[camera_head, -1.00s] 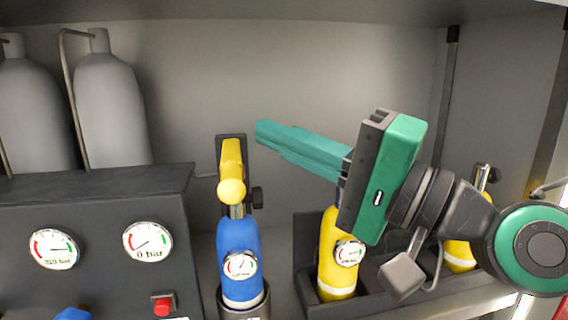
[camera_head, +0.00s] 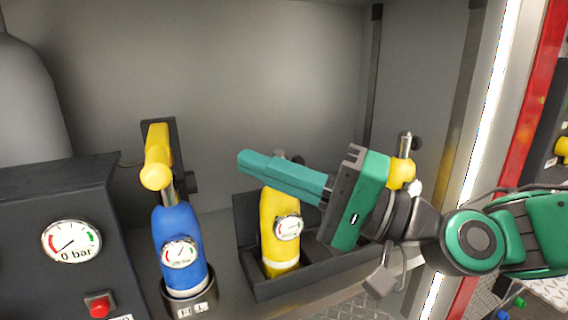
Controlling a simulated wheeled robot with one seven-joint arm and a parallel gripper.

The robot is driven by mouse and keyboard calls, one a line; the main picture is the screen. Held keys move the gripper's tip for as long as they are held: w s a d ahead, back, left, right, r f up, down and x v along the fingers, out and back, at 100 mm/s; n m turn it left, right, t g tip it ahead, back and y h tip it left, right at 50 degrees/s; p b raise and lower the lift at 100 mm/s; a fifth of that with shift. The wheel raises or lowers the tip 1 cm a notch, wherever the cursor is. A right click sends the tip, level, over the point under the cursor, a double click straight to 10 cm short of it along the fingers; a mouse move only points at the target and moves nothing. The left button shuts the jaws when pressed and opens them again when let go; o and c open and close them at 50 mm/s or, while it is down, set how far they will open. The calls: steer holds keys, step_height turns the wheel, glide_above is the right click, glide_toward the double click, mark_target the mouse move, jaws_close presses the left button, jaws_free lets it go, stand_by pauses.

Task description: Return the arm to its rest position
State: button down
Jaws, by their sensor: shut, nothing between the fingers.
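My gripper (camera_head: 246,162) is a teal pair of fingers on a green and dark grey body. The fingers are shut together with nothing between them and point left. They hang in front of and above the yellow bottle (camera_head: 279,232), covering part of its top. The gripper is to the right of the blue bottle (camera_head: 179,241) and apart from it. My arm reaches in from the right side of the view.
The blue bottle stands in a dark holder (camera_head: 189,300) under a yellow-handled connector (camera_head: 157,160). A dark tray (camera_head: 246,240) holds the yellow bottle. A panel with a 0 bar gauge (camera_head: 72,242) and red button (camera_head: 99,305) is at left. A red frame (camera_head: 543,95) edges the cabinet.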

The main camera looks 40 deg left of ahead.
steer(key=w+d+f+t+h, duration=0.3)
steer(key=w+d+f+t, duration=0.15)
steer(key=w+f, duration=0.45)
steer(key=w+d+f+m+t+h, duration=0.1)
steer(key=w+d+f+t+h, duration=0.25)
steer(key=d, duration=0.55)
steer(key=w+d+f+m+h, duration=0.1)
steer(key=w+d+f+h, duration=0.2)
steer(key=w+d+f, duration=0.45)
steer(key=w+d+f+t+h, duration=0.2)
steer(key=w+d+h, duration=0.1)
steer(key=d, duration=0.7)
steer(key=s+d+f+m+h, duration=0.2)
steer(key=s+d+m+h, duration=0.1)
steer(key=d, duration=1)
steer(key=s+d+f+m+h, duration=0.2)
steer(key=s+d+h, duration=0.1)
steer(key=d, duration=1)
steer(key=s+d+m+g, duration=0.2)
steer(key=s+d, duration=0.3)
steer(key=s, duration=0.3)
steer(key=s+d+f+m+g, duration=0.1)
steer(key=s+d+m+g, duration=0.1)
steer(key=s+d, duration=0.4)
steer(key=shift+s+d+f+m+h, duration=0.2)
steer(key=shift+s+m+h, duration=0.3)
steer(key=shift+s, duration=0.5)
